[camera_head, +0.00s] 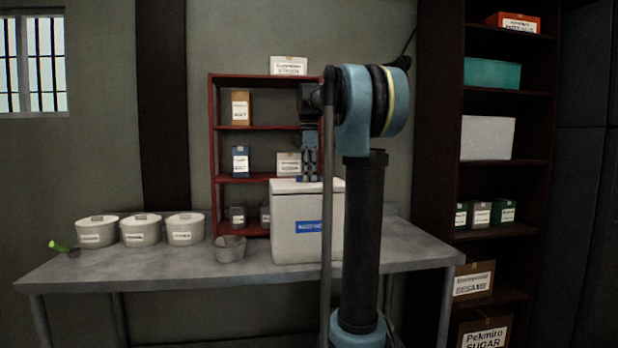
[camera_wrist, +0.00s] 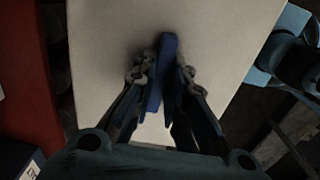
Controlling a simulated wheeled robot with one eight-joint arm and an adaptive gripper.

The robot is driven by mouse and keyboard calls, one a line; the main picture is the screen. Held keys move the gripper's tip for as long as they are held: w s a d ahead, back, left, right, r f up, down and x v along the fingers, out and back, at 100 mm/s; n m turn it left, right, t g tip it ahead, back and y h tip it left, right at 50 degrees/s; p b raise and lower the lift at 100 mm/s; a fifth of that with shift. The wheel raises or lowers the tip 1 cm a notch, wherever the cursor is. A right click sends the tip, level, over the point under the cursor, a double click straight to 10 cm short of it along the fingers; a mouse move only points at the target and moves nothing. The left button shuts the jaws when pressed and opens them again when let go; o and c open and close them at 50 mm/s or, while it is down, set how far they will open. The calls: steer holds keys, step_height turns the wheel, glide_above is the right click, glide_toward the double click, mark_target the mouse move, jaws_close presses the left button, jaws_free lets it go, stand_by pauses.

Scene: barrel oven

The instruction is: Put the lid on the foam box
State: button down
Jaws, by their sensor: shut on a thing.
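The foam box (camera_head: 297,240) is a tall white box with a blue label, standing on the grey table. Its white lid (camera_head: 292,188) lies on top of the box, and I see no clear gap between them in the head view. My gripper (camera_head: 310,179) points down from above and is shut on the lid's blue handle. In the wrist view my gripper (camera_wrist: 160,75) holds the blue handle (camera_wrist: 166,60) between its fingers, with the pale lid surface (camera_wrist: 105,35) beneath. My arm hides the right part of the box in the head view.
The grey table (camera_head: 180,262) carries several white tubs (camera_head: 141,232), a small grey bucket (camera_head: 229,249) and a green-handled tool (camera_head: 62,247) on the left. A red shelf (camera_head: 240,182) with small boxes stands behind the foam box. A dark shelf (camera_head: 500,240) stands at the right.

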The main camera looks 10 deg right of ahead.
steer(key=c, duration=1.5)
jaws_free()
steer(key=shift+c, duration=0.2)
steer(key=o, duration=0.5)
steer(key=shift+r, duration=0.1)
steer(key=shift+r, duration=3.45)
